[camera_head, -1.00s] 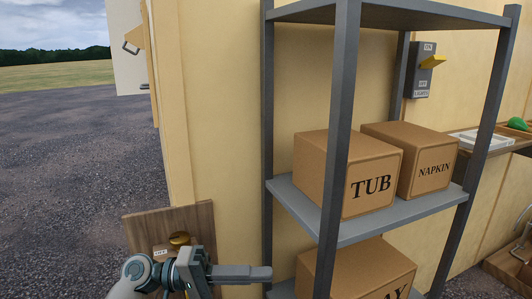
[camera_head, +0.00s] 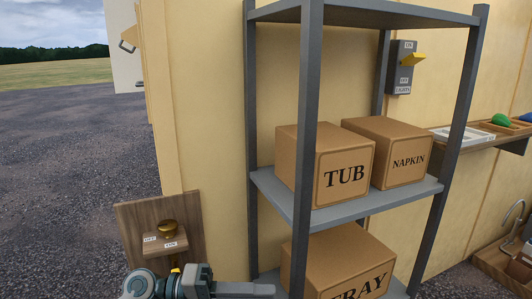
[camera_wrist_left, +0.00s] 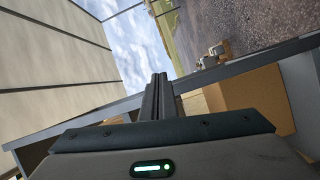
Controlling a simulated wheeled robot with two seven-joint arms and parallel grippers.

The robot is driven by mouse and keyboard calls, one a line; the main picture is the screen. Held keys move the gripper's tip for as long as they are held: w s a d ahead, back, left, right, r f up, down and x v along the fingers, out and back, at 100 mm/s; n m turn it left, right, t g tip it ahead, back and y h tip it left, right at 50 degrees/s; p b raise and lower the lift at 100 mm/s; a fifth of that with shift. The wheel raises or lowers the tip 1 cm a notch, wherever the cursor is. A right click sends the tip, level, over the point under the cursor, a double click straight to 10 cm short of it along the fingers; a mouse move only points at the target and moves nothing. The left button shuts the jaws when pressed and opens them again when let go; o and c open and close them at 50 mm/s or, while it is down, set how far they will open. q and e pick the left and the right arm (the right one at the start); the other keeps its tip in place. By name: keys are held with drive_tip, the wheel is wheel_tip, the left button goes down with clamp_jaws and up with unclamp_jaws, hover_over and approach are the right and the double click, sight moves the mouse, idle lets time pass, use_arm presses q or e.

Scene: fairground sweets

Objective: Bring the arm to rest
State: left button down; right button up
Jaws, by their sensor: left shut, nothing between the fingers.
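My left gripper (camera_head: 270,290) is at the bottom edge of the head view, pointing right with its fingers together and nothing held. Its fingertips are close to the grey shelf rack (camera_head: 307,150) in the picture; whether they touch it I cannot tell. In the left wrist view the two dark fingers (camera_wrist_left: 159,88) lie side by side, closed. The rest of my left arm is mostly cut off below the head view. My right gripper does not show.
The rack holds brown boxes marked TUB (camera_head: 344,175), NAPKIN (camera_head: 408,162) and one partly cut off below (camera_head: 360,285). A wooden panel with a brass knob (camera_head: 168,227) is left of the rack. A yellow-levered switch (camera_head: 403,68) is on the wall. Gravel lies open at left.

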use_arm(q)
drive_tip(key=s+a+f+t+y, duration=0.15)
drive_tip(key=s+f+y, duration=0.3)
drive_tip(key=f, duration=0.75)
drive_tip(key=s+a+f+t+y, duration=0.1)
drive_tip(key=s+f+t+y, duration=0.3)
drive_tip(key=f, duration=0.9)
drive_tip(key=s+a+f+g+y, duration=0.1)
drive_tip(key=s+a+f+y, duration=0.3)
drive_tip(key=s+a+f, duration=0.35)
drive_tip(key=s+a+f+g+y, duration=0.1)
drive_tip(key=s+a+f+y, duration=0.4)
drive_tip(key=s+a, duration=0.45)
wheel_tip(320, 180, down, 16)
drive_tip(key=d+t+p, duration=0.2)
drive_tip(key=p, duration=1)
drive_tip(key=shift+s+f+h, duration=0.2)
drive_tip(key=shift+s+h, duration=0.2)
drive_tip(key=shift+h, duration=0.05)
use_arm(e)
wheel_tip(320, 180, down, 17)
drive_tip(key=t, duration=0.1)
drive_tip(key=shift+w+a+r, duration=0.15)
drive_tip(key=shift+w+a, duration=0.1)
